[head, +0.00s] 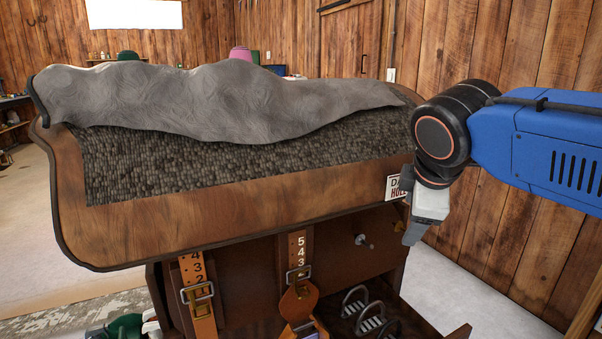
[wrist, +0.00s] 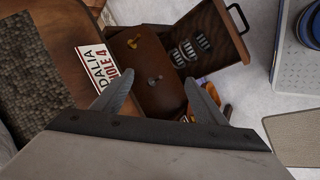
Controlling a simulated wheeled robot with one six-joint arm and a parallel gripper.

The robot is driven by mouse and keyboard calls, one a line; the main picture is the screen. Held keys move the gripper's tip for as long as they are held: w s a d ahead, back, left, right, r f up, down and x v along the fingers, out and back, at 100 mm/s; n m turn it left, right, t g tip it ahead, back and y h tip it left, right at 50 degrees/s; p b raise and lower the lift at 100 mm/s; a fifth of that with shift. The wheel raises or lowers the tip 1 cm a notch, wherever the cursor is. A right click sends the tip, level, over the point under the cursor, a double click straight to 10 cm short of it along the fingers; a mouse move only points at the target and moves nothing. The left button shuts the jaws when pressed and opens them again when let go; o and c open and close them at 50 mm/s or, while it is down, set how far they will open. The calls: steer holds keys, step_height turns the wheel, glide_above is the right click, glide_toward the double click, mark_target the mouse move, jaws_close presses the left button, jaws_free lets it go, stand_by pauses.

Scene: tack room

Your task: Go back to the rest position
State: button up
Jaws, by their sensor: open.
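My gripper (head: 413,233) hangs from the blue arm at the right of the head view, beside the right end of the brown wooden stand. In the wrist view my gripper (wrist: 160,98) has its two grey fingers spread apart with nothing between them. Past the fingers are a white sign with red and black letters (wrist: 104,68) and a brown panel with two knobs (wrist: 145,70). The fingers appear apart from these things. The sign also shows in the head view (head: 394,187), partly hidden by my gripper.
A grey cloth (head: 220,95) lies over the dark woven pad (head: 200,165) of the stand. Below hang numbered leather straps (head: 299,262) with buckles. An open tray holds metal pieces (head: 362,312). A wooden wall (head: 500,220) stands close behind my arm.

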steer(key=s+d+f+m+g, duration=0.1)
steer(key=s+d+f+m, duration=0.2)
steer(key=s+f+m, duration=0.4)
steer(key=s+d+f+m+g+y, duration=0.1)
steer(key=s+d+f+m, duration=0.3)
steer(key=f, duration=0.9)
steer(key=s+m, duration=0.3)
steer(key=s, duration=0.1)
steer(key=shift+d+r, duration=0.1)
